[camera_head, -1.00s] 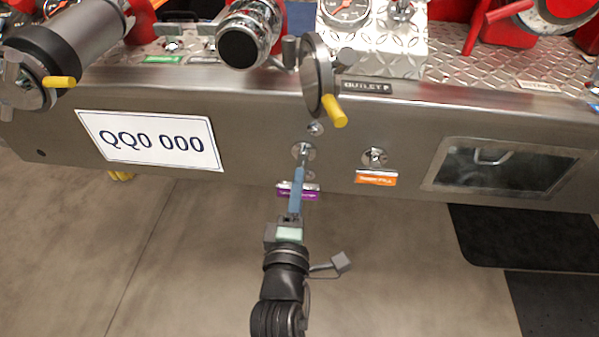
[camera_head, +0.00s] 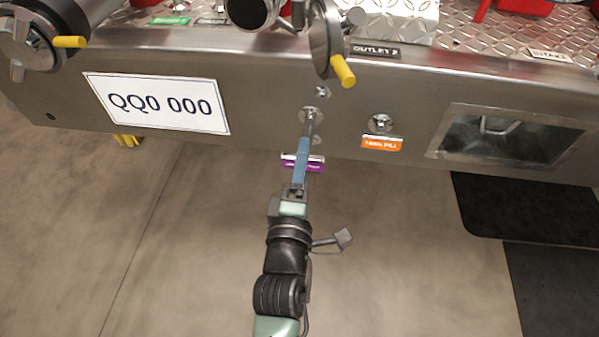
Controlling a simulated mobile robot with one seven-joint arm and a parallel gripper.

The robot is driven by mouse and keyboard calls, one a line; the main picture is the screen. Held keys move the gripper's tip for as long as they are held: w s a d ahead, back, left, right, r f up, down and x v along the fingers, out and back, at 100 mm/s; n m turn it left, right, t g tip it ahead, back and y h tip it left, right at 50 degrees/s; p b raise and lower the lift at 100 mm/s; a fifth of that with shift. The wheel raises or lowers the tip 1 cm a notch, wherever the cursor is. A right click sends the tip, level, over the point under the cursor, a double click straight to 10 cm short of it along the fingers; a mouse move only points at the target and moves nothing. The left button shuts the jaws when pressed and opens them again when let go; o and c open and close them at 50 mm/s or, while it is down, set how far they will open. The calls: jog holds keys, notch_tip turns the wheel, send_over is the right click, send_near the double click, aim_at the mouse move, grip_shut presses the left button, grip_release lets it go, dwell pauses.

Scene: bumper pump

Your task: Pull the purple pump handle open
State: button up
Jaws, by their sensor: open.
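The pump handle with the purple label (camera_head: 316,164) is on the steel bumper, left of the orange-labelled one. Its round metal mount (camera_head: 311,116) shows on the bumper face above the label. My gripper (camera_head: 308,138) reaches up from below, its blue fingers in front of the label and their tips just under the mount. The jaws are open. The fingers hide part of the label and the handle's outer end, so I cannot tell whether they touch the handle.
An orange-labelled handle (camera_head: 381,123) sits to the right. A yellow-gripped valve wheel (camera_head: 326,40) juts out above my gripper. A recessed window (camera_head: 515,135) is farther right. A white plate (camera_head: 156,103) is at left. The floor (camera_head: 400,250) below is clear.

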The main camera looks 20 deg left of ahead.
jog(key=p+v, duration=0.2)
jog(key=v, duration=1.1)
jog(key=shift+w, duration=0.1)
